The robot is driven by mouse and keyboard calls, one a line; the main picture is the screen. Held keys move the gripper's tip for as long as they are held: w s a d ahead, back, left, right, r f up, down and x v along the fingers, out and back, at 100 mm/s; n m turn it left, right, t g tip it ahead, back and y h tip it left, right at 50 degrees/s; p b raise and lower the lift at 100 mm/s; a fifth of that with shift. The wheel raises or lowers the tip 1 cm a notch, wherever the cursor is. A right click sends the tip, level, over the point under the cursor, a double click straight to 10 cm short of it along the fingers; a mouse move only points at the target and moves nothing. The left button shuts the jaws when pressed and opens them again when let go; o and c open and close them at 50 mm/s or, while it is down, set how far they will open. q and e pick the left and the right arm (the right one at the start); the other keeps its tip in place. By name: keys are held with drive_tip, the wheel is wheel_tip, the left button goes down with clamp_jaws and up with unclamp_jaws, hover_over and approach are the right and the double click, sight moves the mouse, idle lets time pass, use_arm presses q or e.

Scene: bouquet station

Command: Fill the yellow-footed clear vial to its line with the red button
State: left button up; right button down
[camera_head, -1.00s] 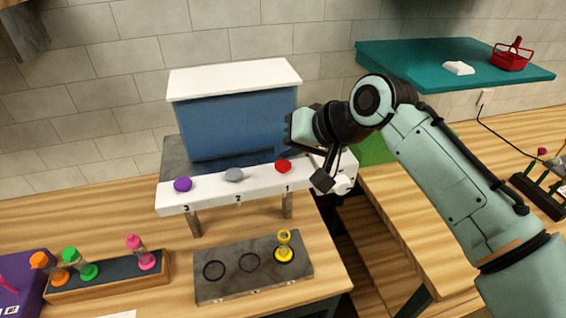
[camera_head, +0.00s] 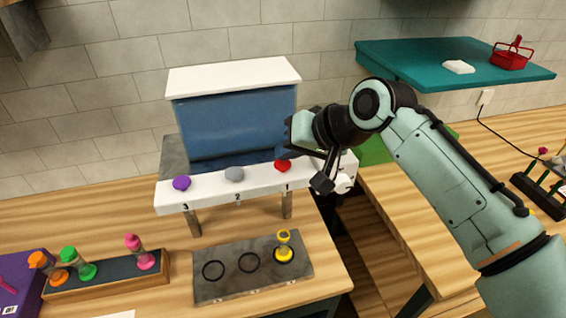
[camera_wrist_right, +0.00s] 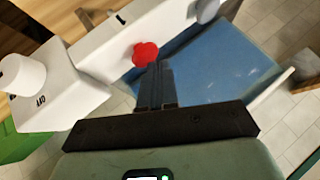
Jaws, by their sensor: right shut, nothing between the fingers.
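The clear vial with yellow foot and top (camera_head: 284,246) stands upright in the right-hand ring of the grey stone plate (camera_head: 232,285), below spout 1. Its line and fill level are too small to make out. The red button (camera_head: 282,166) is on the white dispenser front, above the number 1; it also shows in the right wrist view (camera_wrist_right: 146,53). My right gripper (camera_head: 281,152) is shut and empty, its fingertips at the red button. In the right wrist view its fingers (camera_wrist_right: 155,68) overlap the button's edge; contact cannot be told. My left gripper is not in view.
Grey (camera_head: 234,174) and purple (camera_head: 181,183) buttons sit left of the red one. A blue tank (camera_head: 235,125) stands behind. A wooden rack (camera_head: 110,281) at left holds orange-, green- and pink-footed vials. A white knob (camera_wrist_right: 22,74) is on the dispenser's end. Two plate rings are empty.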

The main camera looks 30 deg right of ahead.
drive_tip(key=shift+w, duration=0.15)
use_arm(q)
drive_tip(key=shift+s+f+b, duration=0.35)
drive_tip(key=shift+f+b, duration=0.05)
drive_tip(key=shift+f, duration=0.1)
use_arm(e)
drive_tip(key=shift+f, duration=0.65)
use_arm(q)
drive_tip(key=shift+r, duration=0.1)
use_arm(e)
drive_tip(key=shift+r, duration=0.1)
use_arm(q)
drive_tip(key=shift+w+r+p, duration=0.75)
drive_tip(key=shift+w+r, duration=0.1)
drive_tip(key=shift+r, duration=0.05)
use_arm(e)
drive_tip(key=shift+r, duration=0.95)
drive_tip(key=shift+r, duration=0.1)
